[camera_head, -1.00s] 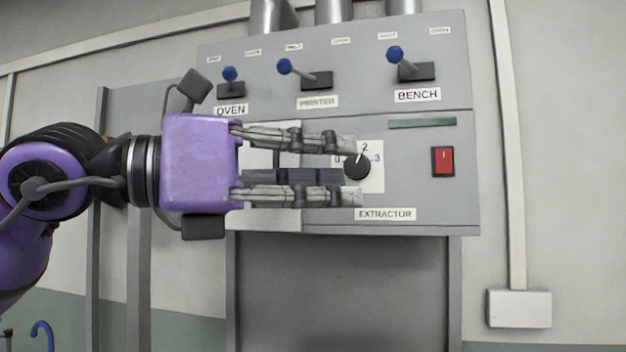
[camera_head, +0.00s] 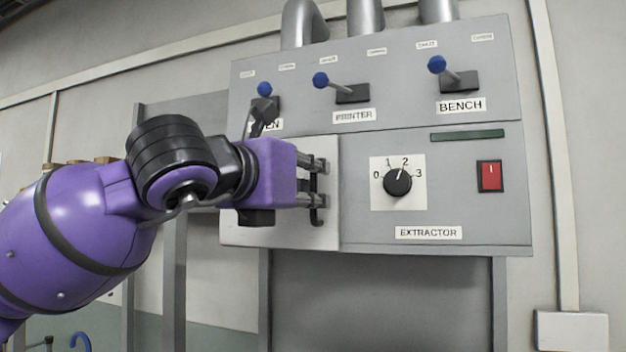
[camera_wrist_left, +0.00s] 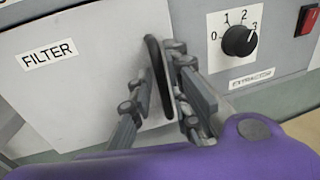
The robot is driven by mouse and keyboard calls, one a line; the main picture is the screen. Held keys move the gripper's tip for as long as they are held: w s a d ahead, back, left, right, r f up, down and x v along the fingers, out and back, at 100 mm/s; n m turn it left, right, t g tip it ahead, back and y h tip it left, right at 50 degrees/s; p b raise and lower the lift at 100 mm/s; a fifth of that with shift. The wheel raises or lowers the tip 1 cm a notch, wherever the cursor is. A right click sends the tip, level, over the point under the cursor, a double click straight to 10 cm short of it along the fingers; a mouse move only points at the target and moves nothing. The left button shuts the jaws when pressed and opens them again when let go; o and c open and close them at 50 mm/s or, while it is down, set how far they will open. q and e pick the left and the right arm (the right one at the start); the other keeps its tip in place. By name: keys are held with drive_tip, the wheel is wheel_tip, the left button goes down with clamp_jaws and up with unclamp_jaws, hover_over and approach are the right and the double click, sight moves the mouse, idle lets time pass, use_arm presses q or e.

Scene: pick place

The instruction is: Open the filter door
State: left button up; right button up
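The filter door (camera_head: 285,236) is the pale grey panel at the lower left of the cabinet; it looks shut. In the left wrist view the door (camera_wrist_left: 95,95) carries a FILTER label (camera_wrist_left: 48,53) and an upright black handle (camera_wrist_left: 160,75) near its right edge. My left gripper (camera_head: 318,183) is at the handle, pointing at the door face. In the left wrist view its fingers (camera_wrist_left: 160,108) stand apart, one on each side of the handle, with a gap visible on the left side. Part of the door is hidden behind my gripper and arm. My right gripper is not in view.
Right of the door are the EXTRACTOR dial (camera_head: 398,181) and a red switch (camera_head: 490,176). Above are blue-knobbed levers, including the PRINTER lever (camera_head: 338,87) and BENCH lever (camera_head: 453,73). My left wrist is close beneath the OVEN lever (camera_head: 265,90).

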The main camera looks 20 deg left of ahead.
use_arm(q)
drive_tip(key=shift+w+d+r, duration=0.1)
drive_tip(key=shift+w+d, duration=0.05)
drive_tip(key=shift+w, duration=0.3)
clamp_jaws()
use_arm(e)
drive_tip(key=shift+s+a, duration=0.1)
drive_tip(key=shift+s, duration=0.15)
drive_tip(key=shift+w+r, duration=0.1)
